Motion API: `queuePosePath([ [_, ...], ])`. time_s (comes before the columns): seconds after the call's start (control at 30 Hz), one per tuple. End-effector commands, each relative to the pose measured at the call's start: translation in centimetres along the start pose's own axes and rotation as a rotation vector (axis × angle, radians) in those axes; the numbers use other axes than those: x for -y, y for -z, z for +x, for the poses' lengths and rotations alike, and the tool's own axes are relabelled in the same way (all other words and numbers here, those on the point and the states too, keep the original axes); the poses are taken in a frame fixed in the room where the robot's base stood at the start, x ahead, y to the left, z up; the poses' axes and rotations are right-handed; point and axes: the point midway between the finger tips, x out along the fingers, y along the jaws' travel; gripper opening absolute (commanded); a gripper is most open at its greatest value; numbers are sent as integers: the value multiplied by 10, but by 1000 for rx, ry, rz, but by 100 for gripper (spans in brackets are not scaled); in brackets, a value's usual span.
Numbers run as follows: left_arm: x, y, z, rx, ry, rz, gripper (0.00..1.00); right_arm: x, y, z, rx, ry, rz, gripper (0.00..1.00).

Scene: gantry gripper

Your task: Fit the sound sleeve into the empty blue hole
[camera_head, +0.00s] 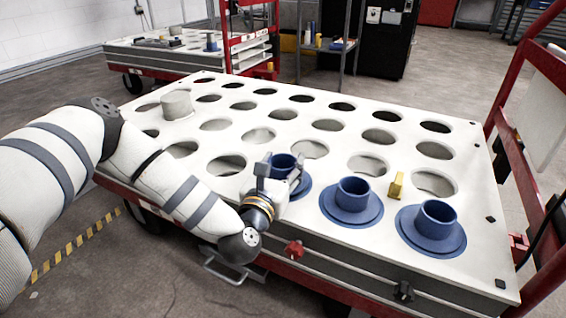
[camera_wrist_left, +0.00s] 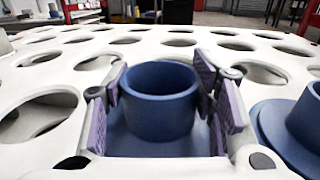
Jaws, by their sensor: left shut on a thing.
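A blue flanged sleeve (camera_head: 283,163) stands upright at the front edge of the white holed table top, leftmost of three. My left gripper (camera_head: 281,176) is shut on it, one finger on each side of its collar. In the left wrist view the sleeve (camera_wrist_left: 160,103) sits between the purple finger pads, its open top facing up. The fingers hide part of its flange. Two more blue sleeves, a middle one (camera_head: 352,199) and a right one (camera_head: 432,228), stand to the right. I cannot make out damage on any sleeve, nor an empty blue hole. My right gripper is not in view.
The white table top (camera_head: 300,218) has rows of open round holes. A grey cylinder (camera_head: 177,105) stands at its left. A small yellow block (camera_head: 396,186) stands upright behind the right sleeves. A red frame (camera_head: 510,75) rises at the right end.

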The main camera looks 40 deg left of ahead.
Motion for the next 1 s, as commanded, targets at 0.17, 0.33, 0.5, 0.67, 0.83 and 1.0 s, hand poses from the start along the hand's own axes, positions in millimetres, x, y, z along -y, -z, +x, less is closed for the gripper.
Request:
queuePosePath([
  [0.17, 0, 5, 0, 1, -1, 0, 16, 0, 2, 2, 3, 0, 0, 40],
  [0.33, 0, 5, 0, 1, -1, -1, 75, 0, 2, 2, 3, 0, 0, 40],
  [0.5, 0, 5, 0, 1, 0, 0, 75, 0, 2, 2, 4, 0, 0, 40],
  [0.67, 0, 2, 0, 0, 0, -1, 75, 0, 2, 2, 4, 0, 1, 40],
  [0.83, -1, -35, 1, 4, -3, -5, 75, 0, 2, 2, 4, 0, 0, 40],
  [1.0, -1, -74, 0, 3, -1, -4, 75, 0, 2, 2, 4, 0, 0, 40],
])
